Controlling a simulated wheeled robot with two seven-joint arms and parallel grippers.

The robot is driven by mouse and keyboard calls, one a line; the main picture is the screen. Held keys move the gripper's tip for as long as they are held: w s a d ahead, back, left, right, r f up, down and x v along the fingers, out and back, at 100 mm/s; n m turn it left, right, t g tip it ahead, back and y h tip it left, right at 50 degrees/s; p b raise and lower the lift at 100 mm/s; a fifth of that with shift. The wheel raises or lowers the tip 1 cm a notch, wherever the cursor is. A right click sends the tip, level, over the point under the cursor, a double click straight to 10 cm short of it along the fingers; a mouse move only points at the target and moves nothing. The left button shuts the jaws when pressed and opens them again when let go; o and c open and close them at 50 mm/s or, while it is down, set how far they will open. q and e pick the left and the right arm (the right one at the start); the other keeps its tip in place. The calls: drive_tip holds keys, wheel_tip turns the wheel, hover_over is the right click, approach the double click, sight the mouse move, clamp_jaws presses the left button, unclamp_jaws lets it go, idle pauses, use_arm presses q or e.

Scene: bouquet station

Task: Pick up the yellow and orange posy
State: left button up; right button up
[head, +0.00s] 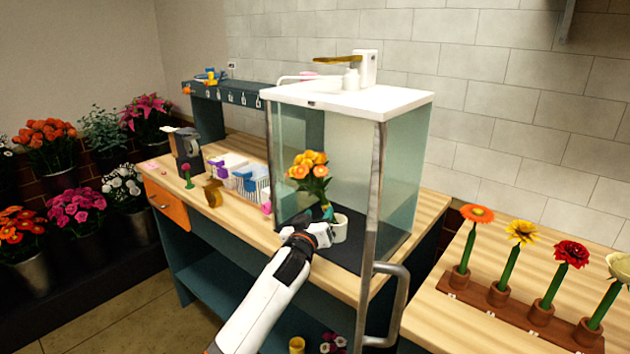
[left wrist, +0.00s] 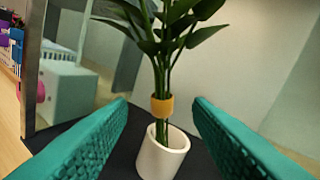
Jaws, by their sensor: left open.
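The yellow and orange posy (head: 312,168) stands upright in a small white pot (head: 340,229) inside a glass cabinet (head: 348,104) on the wooden counter. In the left wrist view its green stems (left wrist: 165,75) are bound by a yellow band (left wrist: 162,106) and rise out of the white pot (left wrist: 162,155). My left gripper (head: 328,215) reaches into the cabinet at the posy's lower stems. Its two teal fingers (left wrist: 162,125) are open, one on each side of the stems, with a gap on both sides. The flower heads are out of the left wrist view. My right gripper is not in view.
The cabinet's glass door edge with a grey handle (head: 388,305) stands close right of my left arm. Several single flowers stand in a wooden rack (head: 490,300) at right. A white wire basket (head: 250,180) and purple bottle (head: 217,168) sit left of the cabinet.

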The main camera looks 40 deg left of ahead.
sight(324, 207)
use_arm(q)
drive_tip(key=shift+w+a, duration=0.15)
drive_tip(key=shift+w, duration=0.4)
drive_tip(key=shift+p+x, duration=0.45)
drive_tip(key=shift+x, duration=1.9)
drive_tip(key=shift+f, duration=0.1)
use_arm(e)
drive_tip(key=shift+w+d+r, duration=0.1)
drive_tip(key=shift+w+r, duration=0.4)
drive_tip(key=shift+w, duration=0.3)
use_arm(q)
clamp_jaws()
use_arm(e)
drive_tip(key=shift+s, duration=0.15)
